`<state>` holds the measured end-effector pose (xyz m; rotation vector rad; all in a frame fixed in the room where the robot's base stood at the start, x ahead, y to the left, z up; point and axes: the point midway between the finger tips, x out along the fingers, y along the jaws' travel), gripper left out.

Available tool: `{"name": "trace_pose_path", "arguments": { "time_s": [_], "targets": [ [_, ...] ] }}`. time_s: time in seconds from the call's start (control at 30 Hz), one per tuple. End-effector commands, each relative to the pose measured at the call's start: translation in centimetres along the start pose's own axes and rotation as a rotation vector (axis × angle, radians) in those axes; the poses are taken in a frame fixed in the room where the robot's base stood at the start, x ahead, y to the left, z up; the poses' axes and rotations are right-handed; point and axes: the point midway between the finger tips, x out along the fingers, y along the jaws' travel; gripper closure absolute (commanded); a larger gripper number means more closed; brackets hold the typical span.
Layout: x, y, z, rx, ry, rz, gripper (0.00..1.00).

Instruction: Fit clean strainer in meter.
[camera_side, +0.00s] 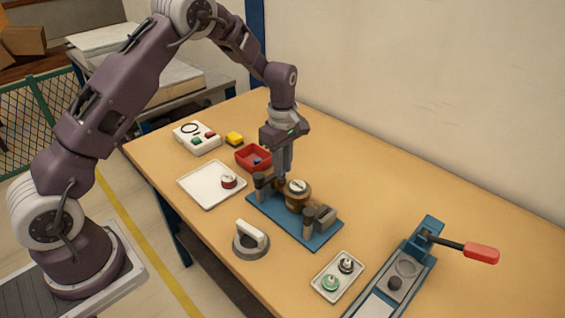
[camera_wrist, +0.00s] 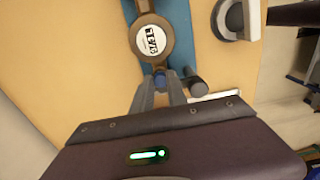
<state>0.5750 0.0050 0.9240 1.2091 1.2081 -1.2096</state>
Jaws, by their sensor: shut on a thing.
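The meter (camera_side: 297,190) is a bronze body with a round white dial, set on a blue fixture plate (camera_side: 318,238). In the wrist view the meter (camera_wrist: 151,38) is just beyond my fingertips, its pipe end facing them. My gripper (camera_side: 281,176) points down at the meter's left end. In the wrist view my gripper (camera_wrist: 160,88) is shut on a small blue piece (camera_wrist: 160,77), which appears to be the strainer. It sits at the pipe end; I cannot tell whether it is inside. The fingers hide part of it.
Dark posts (camera_side: 262,185) and a clamp block (camera_side: 322,218) stand on the plate. A red bin (camera_side: 243,154) holds something blue. Around are a white tray (camera_side: 198,187), a handled ring (camera_side: 251,240), a small tray (camera_side: 322,292) and a red-handled press (camera_side: 450,244). The table's right rear is clear.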

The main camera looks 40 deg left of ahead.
Motion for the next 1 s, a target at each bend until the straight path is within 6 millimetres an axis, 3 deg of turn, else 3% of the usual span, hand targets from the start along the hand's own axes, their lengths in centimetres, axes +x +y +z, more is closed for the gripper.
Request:
{"name": "trace_pose_path", "arguments": {
  "time_s": [1.0],
  "targets": [
    [1.2, 0.0, 0.0, 0.0, 0.0, -0.001, 1.0]
  ]
}}
